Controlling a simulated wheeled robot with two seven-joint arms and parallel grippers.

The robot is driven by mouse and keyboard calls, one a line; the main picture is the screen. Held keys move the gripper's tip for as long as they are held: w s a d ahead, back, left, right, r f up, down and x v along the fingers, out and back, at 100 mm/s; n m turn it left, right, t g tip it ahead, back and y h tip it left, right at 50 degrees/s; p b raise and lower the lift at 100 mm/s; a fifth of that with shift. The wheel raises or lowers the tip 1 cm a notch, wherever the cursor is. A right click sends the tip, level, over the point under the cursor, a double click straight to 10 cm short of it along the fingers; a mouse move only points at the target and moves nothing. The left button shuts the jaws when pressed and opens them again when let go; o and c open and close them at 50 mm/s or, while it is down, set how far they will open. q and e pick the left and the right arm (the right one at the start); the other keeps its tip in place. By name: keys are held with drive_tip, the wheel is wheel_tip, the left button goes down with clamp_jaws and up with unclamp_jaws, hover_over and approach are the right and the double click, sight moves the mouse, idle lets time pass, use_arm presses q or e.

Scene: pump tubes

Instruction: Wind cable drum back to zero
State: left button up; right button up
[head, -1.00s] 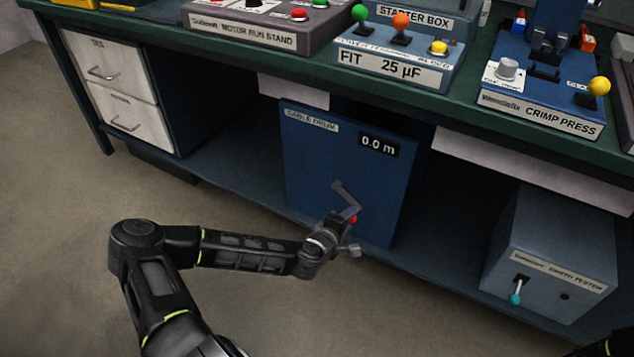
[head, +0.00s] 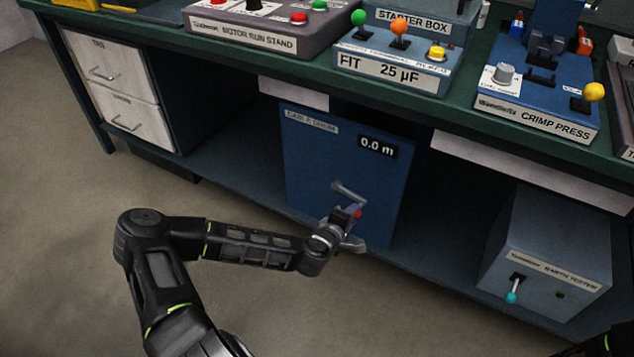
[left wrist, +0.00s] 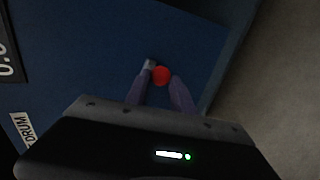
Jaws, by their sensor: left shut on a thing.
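The cable drum is a blue box (head: 310,165) on the shelf under the bench, and its display (head: 377,147) reads 0.0 m. A grey crank (head: 348,192) on its front ends in a red knob (head: 357,214). My left gripper (head: 351,226) is shut on the knob, at the lower part of the drum's front. In the left wrist view the red knob (left wrist: 160,76) shows at the tips of the two fingers (left wrist: 161,88), with the blue front behind. The fingers partly hide the knob and crank end. My right gripper is not in view.
A grey-blue earth tester (head: 550,255) with a teal-tipped lever stands right of the drum on the shelf. White drawers (head: 110,80) are at the left. The green bench top (head: 465,95) overhangs above, carrying several devices. The floor in front is clear.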

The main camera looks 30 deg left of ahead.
use_arm(q)
drive_tip(key=shift+d+r, duration=0.1)
drive_tip(key=shift+r, duration=0.35)
drive_tip(key=shift+d, duration=0.1)
drive_tip(key=shift+s+d+r+p, duration=0.2)
drive_tip(key=shift+r+p, duration=0.35)
drive_tip(key=shift+p, duration=0.2)
drive_tip(key=o, duration=1.2)
drive_tip(key=shift+f, duration=0.2)
drive_tip(key=shift+s, duration=0.1)
